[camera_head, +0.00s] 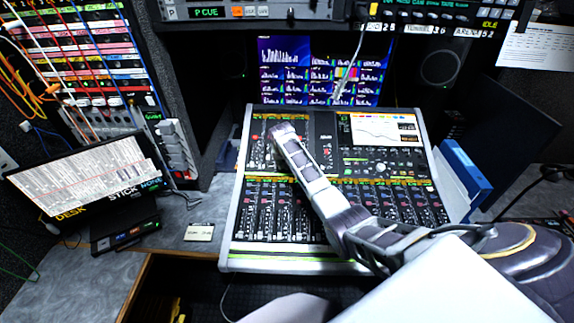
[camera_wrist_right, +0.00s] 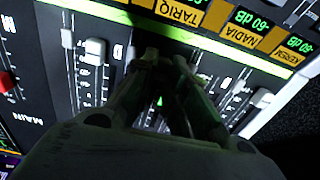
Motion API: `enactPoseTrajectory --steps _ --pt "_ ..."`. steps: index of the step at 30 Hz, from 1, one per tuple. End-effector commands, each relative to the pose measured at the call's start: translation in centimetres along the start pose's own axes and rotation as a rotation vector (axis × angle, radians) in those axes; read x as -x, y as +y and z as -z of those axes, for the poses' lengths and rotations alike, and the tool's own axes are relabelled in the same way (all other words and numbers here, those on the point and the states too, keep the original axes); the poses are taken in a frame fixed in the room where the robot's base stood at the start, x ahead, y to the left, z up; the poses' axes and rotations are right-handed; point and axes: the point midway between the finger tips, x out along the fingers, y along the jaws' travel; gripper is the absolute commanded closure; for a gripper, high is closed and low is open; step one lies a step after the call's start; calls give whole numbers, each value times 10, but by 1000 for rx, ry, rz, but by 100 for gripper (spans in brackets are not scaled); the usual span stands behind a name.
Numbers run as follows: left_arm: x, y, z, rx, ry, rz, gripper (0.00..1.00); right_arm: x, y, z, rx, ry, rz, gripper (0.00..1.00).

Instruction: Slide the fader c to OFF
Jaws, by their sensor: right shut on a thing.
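The mixing console (camera_head: 236,210) fills the middle of the head view, with several rows of faders. My right gripper (camera_head: 284,132) reaches over it to the upper left fader bank. In the right wrist view the gripper (camera_wrist_right: 167,57) is shut on a fader cap, mostly hidden between its fingertips, in line with the yellow TARIQ label (camera_wrist_right: 181,12). No letter c is readable, so I cannot tell the fader's lettering. Its slot and OFF mark are largely hidden by the fingers. My left gripper is not in view.
Close beside the fingers are a grey fader cap (camera_wrist_right: 95,50) on the left and another pale cap (camera_wrist_right: 262,98) on the right. A red MAIN fader (camera_wrist_right: 6,80) stands farther left. A tilted label screen (camera_head: 85,175) and blue binder (camera_head: 465,168) flank the console.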

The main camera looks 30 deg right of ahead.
Motion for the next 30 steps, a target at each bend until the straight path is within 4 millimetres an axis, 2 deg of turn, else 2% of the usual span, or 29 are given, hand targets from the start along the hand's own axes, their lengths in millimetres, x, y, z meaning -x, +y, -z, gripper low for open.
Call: enactPoseTrajectory --steps 11,12,16,30 --pt "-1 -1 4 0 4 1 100 -3 -2 -5 2 -16 -5 100" --pt "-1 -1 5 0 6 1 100 -3 -2 -5 2 -17 -5 82" --pt "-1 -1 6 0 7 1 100 -4 -2 -6 2 -18 -5 65" --pt "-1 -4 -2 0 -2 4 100 -1 -2 -2 1 -8 -3 64"
